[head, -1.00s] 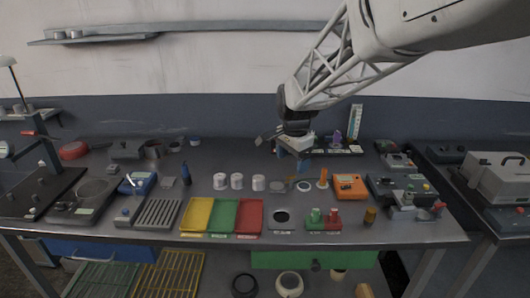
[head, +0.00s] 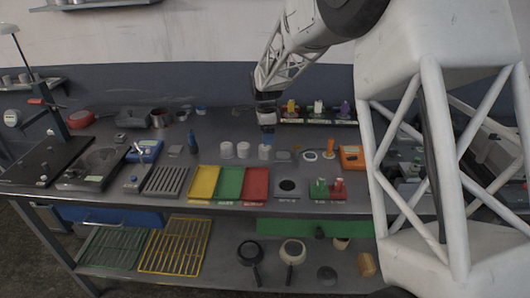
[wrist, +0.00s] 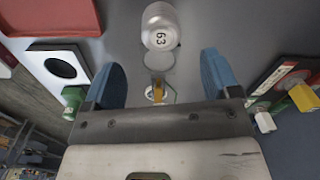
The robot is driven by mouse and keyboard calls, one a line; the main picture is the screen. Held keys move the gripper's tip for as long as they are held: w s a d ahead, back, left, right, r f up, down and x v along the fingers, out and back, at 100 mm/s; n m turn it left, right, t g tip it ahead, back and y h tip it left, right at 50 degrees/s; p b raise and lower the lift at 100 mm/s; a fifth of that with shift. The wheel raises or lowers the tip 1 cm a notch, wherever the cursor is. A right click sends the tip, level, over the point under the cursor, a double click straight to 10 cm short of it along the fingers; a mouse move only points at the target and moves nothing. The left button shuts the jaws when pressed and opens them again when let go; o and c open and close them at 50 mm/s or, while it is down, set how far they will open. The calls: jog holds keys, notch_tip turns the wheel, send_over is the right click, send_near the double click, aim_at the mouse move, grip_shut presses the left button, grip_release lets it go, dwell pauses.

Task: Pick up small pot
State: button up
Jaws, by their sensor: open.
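My gripper (head: 267,132) hangs over the back middle of the table, pointing down, open and empty. In the wrist view its two blue fingers (wrist: 162,65) stand wide apart. A pale cylindrical pot marked 63 (wrist: 160,26) lies just beyond the fingertips, apart from them. It appears to be the rightmost of three small whitish pots (head: 264,152) in a row on the table in the head view. Which pot the task calls small is not certain. A dark long-handled pan (head: 250,256) and a cream one (head: 292,252) are on the lower shelf.
Yellow (head: 203,184), green (head: 230,184) and red (head: 256,184) trays lie in front of the pots. A grey disc (wrist: 159,60) and an orange upright piece (wrist: 158,90) are near the fingers. An orange meter (head: 352,157) stands right. My arm hides the table's right end.

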aim_at(265, 149)
jog(key=shift+f, duration=1.25)
jog(key=shift+w+f, duration=0.15)
jog(key=shift+f, duration=2.45)
jog(key=c, duration=1)
jog(key=shift+a, duration=0.1)
jog(key=shift+c, duration=0.2)
jog(key=shift+r, duration=0.15)
